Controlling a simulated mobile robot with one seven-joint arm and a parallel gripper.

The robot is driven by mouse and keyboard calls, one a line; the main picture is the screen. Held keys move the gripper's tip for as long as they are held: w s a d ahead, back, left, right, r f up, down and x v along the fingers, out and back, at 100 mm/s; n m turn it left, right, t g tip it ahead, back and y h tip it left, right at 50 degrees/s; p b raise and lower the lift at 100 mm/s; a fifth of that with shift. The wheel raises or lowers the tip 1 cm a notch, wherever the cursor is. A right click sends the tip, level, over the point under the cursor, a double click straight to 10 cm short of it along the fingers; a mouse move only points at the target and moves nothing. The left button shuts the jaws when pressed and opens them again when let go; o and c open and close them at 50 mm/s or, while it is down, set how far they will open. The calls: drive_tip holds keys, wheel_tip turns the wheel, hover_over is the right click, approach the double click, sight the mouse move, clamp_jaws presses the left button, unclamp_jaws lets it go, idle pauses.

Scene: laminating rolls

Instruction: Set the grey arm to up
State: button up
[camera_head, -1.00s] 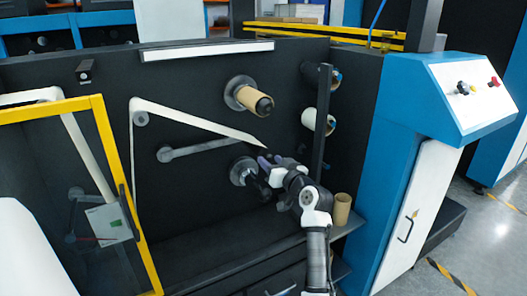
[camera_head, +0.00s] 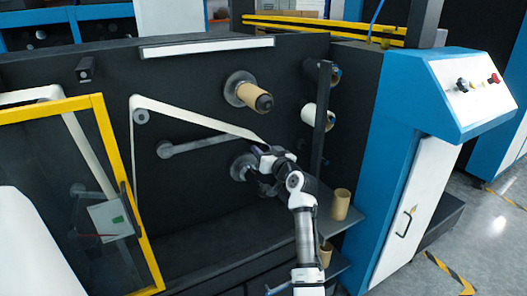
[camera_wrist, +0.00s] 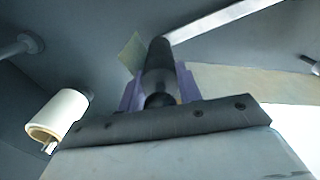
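The grey arm (camera_head: 200,146) is a slim bar on the black machine face, in the head view. Its round left end sits slightly lower than its right end, so it lies close to level, tilted a little up to the right. In the wrist view, purple fingers (camera_wrist: 160,90) show on both sides of a dark spindle (camera_wrist: 160,68). Whether they press on it cannot be told. The gripper hides part of the spindle.
A brown core (camera_head: 256,97) sits on the upper spindle. A white web (camera_head: 195,120) slants down towards my gripper. A white roll (camera_head: 314,117) is on the right, behind a dark upright post (camera_head: 321,125). A brown core (camera_head: 341,204) stands on the shelf.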

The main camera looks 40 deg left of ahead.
clamp_jaws()
wheel_tip(320, 180, up, 10)
drive_tip(key=s+n+b, duration=0.1)
drive_tip(key=s+n, duration=0.1)
drive_tip(key=n, duration=0.2)
drive_tip(key=shift+a+r, duration=0.25)
drive_tip(key=shift+a, duration=0.15)
drive_tip(key=o, duration=0.8)
unclamp_jaws()
drive_tip(key=shift+c, duration=0.2)
drive_tip(key=shift+b, duration=0.3)
drive_tip(key=b+v, duration=0.3)
drive_tip(key=v, duration=1)
drive_tip(key=shift+d, duration=0.4)
drive_tip(key=shift+s, duration=0.15)
